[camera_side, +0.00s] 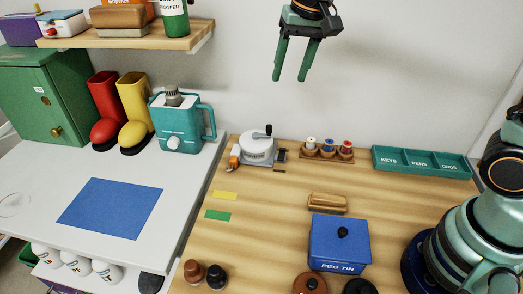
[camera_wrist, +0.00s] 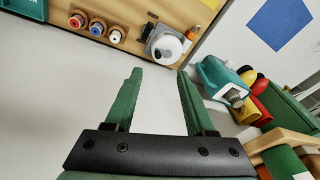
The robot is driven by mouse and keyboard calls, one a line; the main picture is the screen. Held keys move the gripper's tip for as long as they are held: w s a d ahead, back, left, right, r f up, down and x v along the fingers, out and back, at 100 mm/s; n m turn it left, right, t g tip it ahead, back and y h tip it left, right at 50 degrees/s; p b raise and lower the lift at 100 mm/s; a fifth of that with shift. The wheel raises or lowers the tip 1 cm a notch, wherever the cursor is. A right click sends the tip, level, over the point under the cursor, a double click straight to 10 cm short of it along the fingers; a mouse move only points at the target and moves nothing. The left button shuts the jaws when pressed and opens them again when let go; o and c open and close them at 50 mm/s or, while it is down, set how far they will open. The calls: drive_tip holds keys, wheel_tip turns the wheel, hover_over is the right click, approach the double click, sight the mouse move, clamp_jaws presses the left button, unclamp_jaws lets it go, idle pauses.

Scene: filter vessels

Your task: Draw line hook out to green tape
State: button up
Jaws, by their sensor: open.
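A white round line reel (camera_side: 258,146) with a dark crank on top stands at the back left of the wooden table. A small orange piece (camera_side: 233,161), which looks like the line hook, sits at its left side; no drawn-out line can be made out. The green tape (camera_side: 217,216) lies flat on the table, in front of the reel and to its left. My gripper (camera_side: 290,79) is open and empty, high above the table near the back wall. In the wrist view, the reel (camera_wrist: 165,46) shows beyond my open fingers (camera_wrist: 160,72).
A spool rack (camera_side: 326,153) and a teal tray (camera_side: 422,162) stand right of the reel. A wooden-handled brush (camera_side: 327,203) and blue tin (camera_side: 339,244) stand mid-table. The wood around the tapes is clear.

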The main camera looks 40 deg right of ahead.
drive_tip(key=w+a+f+m+g, duration=0.1)
drive_tip(key=w+a+f+m, duration=0.1)
drive_tip(key=w+a+f, duration=0.3)
drive_tip(key=m+g, duration=0.2)
hover_over(234, 158)
wheel_tip(234, 158, down, 8)
wheel_tip(234, 158, down, 12)
drive_tip(key=shift+a+r, duration=0.1)
clamp_jaws()
idle(1.2)
